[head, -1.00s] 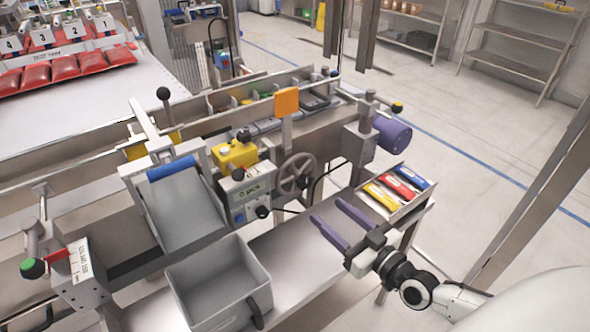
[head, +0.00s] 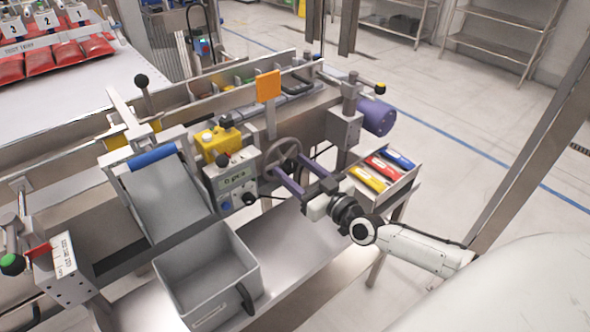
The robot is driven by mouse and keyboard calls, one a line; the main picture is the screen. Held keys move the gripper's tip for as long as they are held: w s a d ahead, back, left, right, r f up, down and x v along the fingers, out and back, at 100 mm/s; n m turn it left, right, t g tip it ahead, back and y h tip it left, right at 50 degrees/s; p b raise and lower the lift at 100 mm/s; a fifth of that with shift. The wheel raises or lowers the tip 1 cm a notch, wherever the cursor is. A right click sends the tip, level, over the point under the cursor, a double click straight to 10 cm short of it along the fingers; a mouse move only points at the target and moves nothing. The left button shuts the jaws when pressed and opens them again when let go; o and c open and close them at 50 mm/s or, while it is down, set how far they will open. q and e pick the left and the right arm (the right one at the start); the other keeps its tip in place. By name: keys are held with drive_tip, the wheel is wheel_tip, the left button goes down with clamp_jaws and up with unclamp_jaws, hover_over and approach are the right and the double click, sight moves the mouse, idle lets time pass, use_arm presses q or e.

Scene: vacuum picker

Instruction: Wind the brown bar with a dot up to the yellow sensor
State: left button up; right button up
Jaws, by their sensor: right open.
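My right gripper (head: 289,170) comes in from the right with its two purple fingers open. Its fingertips are at the lower right rim of the grey handwheel (head: 283,153); I cannot tell whether they touch it or only overlap it in view. A yellow box (head: 213,143) with a black knob stands left of the wheel, above a grey control box (head: 235,182). I cannot tell whether this yellow box is the sensor. No brown bar with a dot can be made out. My left gripper is not in view.
An orange plate (head: 268,86) stands up behind the wheel. A grey bin (head: 207,275) stands at the front. A tray (head: 392,193) holds red, blue and yellow items beside my right arm. A purple motor (head: 375,117) sticks out at the right. The bench between bin and tray is clear.

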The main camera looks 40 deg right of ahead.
drive_tip(key=shift+c, duration=0.9)
drive_tip(key=c, duration=0.9)
drive_tip(key=shift+m, duration=0.4)
drive_tip(key=m, duration=0.4)
drive_tip(key=shift+d+f, duration=0.1)
drive_tip(key=shift+f, duration=0.05)
drive_tip(key=m+b, duration=0.1)
drive_tip(key=m, duration=0.2)
drive_tip(key=shift+m, duration=0.6)
